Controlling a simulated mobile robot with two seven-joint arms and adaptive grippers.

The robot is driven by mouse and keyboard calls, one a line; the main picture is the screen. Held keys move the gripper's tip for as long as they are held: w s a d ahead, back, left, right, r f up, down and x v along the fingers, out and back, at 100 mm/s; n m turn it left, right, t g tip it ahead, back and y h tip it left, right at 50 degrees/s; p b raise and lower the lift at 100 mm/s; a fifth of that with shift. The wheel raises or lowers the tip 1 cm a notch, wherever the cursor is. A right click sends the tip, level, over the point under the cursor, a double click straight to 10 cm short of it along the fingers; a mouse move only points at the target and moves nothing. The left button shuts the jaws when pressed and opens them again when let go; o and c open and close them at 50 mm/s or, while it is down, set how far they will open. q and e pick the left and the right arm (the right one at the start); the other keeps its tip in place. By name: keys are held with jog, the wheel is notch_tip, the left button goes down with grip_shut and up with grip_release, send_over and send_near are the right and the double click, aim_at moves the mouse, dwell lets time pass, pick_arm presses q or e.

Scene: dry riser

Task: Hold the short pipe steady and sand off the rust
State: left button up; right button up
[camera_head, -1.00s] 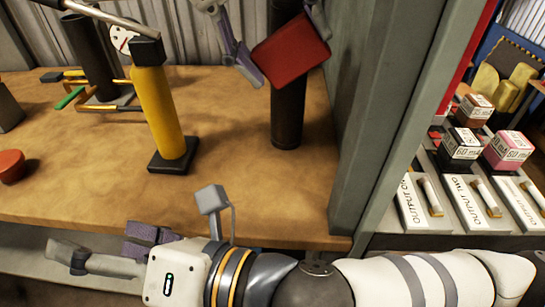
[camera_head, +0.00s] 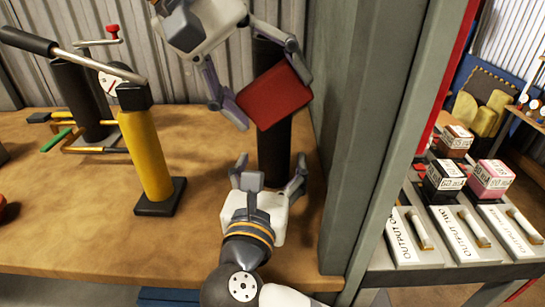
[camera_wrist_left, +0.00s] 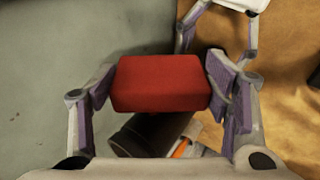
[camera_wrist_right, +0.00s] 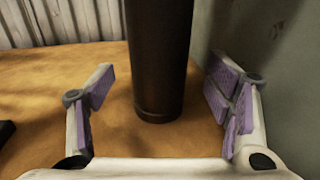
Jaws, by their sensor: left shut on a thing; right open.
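A dark upright pipe (camera_head: 273,150) stands on the wooden bench by the grey post. It also shows in the right wrist view (camera_wrist_right: 160,60), between the fingers. My left gripper (camera_head: 262,90) is shut on a red block (camera_head: 274,97), which hides part of the pipe's upper half. The block also shows in the left wrist view (camera_wrist_left: 162,83), between the purple pads. Whether it touches the pipe I cannot tell. My right gripper (camera_head: 270,175) is open, with its fingers toward the pipe's lower part, one on each side. It does not grip the pipe. Rust is not clearly visible.
A yellow hand pump (camera_head: 148,155) with a long handle stands left on the bench (camera_head: 90,215). Another dark cylinder (camera_head: 78,100) stands behind it. A grey post (camera_head: 375,130) closes off the right side. Labelled boxes (camera_head: 445,178) sit beyond it.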

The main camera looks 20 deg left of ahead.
jog(key=w, duration=0.4)
jog(key=shift+a, duration=0.3)
grip_shut()
pick_arm(q)
jog(key=shift+s+d+f, duration=0.2)
jog(key=shift+s+f, duration=0.5)
jog(key=shift+s, duration=0.05)
